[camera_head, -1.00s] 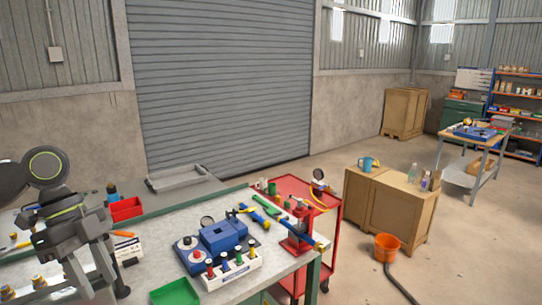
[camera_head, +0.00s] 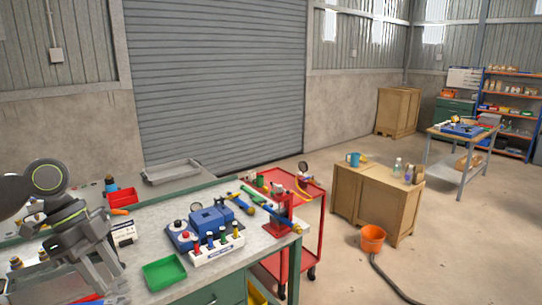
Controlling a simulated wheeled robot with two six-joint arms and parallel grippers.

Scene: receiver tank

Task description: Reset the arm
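My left arm, grey and black with a yellow-green ring, comes in at the left edge. Its gripper (camera_head: 108,272) points down over the near left part of the workbench (camera_head: 140,235). Its two fingers stand apart, and I see nothing held between them. The fingertips are close to the bottom of the picture, left of the green tray (camera_head: 165,271). My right arm and gripper are not in view.
The bench holds a blue fixture (camera_head: 208,220), a white rack of coloured knobs (camera_head: 217,247) and a red bin (camera_head: 121,197). A red cart (camera_head: 318,215) stands at its right. Beyond are wooden crates (camera_head: 375,200) and an orange bucket (camera_head: 372,238). Floor at right is mostly open.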

